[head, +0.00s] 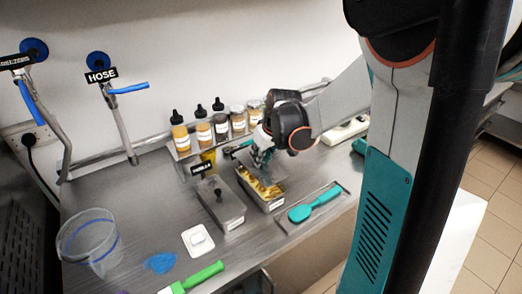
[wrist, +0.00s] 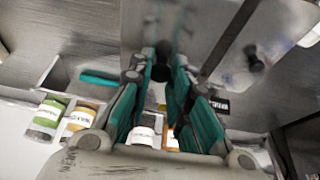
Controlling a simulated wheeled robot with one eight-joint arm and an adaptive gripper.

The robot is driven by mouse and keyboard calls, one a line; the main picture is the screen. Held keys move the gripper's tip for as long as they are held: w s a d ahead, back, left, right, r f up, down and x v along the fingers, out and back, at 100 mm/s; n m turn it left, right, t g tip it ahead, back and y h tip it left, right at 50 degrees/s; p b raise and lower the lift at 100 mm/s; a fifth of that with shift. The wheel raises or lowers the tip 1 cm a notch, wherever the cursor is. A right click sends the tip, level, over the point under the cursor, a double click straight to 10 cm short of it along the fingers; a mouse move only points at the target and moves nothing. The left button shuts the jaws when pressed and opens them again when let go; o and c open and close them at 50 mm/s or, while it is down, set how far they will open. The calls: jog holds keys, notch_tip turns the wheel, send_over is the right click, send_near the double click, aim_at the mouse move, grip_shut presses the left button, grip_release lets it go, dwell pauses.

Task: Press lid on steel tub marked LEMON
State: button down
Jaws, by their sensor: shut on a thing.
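An open steel tub (head: 264,203) with yellow contents stands on the counter under my gripper in the head view. Its label is too small to read. My gripper (head: 262,158) points down over the tub's far part. In the wrist view the fingers of my gripper (wrist: 163,65) are close together, shut on what looks like the lid's dark knob. The grey steel lid (wrist: 195,25) spreads beyond the fingertips there. In the head view the lid is mostly hidden or blends with the tub, so I cannot tell whether it touches the rim.
A second steel tub (head: 222,205) with a black-knobbed lid stands just left. A tray with a teal spatula (head: 315,204) lies right. Several bottles and jars (head: 221,128) line the back. A white scale-like block (head: 198,241), a green-handled tool (head: 203,276) and a clear pitcher (head: 88,240) stand nearer.

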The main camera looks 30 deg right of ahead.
aim_at(263, 166)
jog(key=shift+f+b, duration=2.35)
jog(key=shift+f, duration=0.9)
jog(key=shift+f+b, duration=0.2)
jog(key=shift+b, duration=0.1)
jog(key=c, duration=1.4)
grip_release()
jog(key=o, duration=0.5)
jog(key=shift+c, duration=0.2)
jog(key=shift+r, duration=0.2)
